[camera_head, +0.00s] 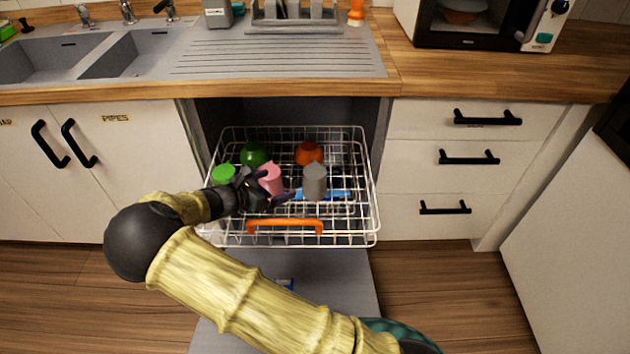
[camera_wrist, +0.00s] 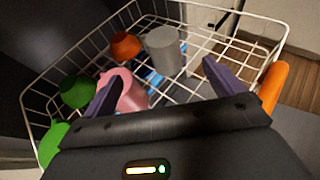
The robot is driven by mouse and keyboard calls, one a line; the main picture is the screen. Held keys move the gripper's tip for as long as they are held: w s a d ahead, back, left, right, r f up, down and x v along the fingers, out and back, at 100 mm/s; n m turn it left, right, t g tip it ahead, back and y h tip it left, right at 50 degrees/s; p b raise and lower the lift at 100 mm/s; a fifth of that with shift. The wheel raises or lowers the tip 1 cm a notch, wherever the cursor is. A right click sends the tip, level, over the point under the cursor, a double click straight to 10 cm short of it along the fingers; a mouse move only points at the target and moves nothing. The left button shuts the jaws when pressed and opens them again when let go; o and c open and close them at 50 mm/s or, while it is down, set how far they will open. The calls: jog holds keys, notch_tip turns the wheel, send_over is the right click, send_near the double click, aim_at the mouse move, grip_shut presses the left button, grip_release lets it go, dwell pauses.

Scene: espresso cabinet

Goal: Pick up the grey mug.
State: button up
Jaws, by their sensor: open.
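The grey mug (camera_head: 315,182) stands upside down in the pulled-out white wire dishwasher rack (camera_head: 369,200), right of the pink mug. In the wrist view the grey mug (camera_wrist: 166,52) is ahead of my gripper, beyond the fingertips. My gripper (camera_head: 270,192) is over the rack to the left of the grey mug, partly in front of the pink mug. In the wrist view my gripper (camera_wrist: 160,78) has its two purple fingers spread wide, with nothing held. The pink mug (camera_wrist: 124,88) shows close by the left finger.
The pink mug (camera_head: 269,177), a green mug (camera_head: 223,174), a green bowl (camera_head: 254,154) and an orange bowl (camera_head: 309,152) are in the rack. Something blue (camera_head: 335,194) lies near the grey mug's base. The rack has an orange handle (camera_head: 272,223) in front. A counter edge (camera_head: 300,88) runs above.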

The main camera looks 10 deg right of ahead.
aim_at(310, 175)
jog(key=b+x, duration=0.3)
jog(key=x, duration=0.9)
jog(key=shift+d+f, duration=0.1)
jog(key=shift+d, duration=0.05)
jog(key=b+x, duration=0.2)
jog(key=x, duration=0.3)
jog(key=shift+d+f, duration=0.1)
jog(key=shift+s, duration=0.15)
jog(key=shift+d, duration=0.1)
jog(key=c, duration=1.2)
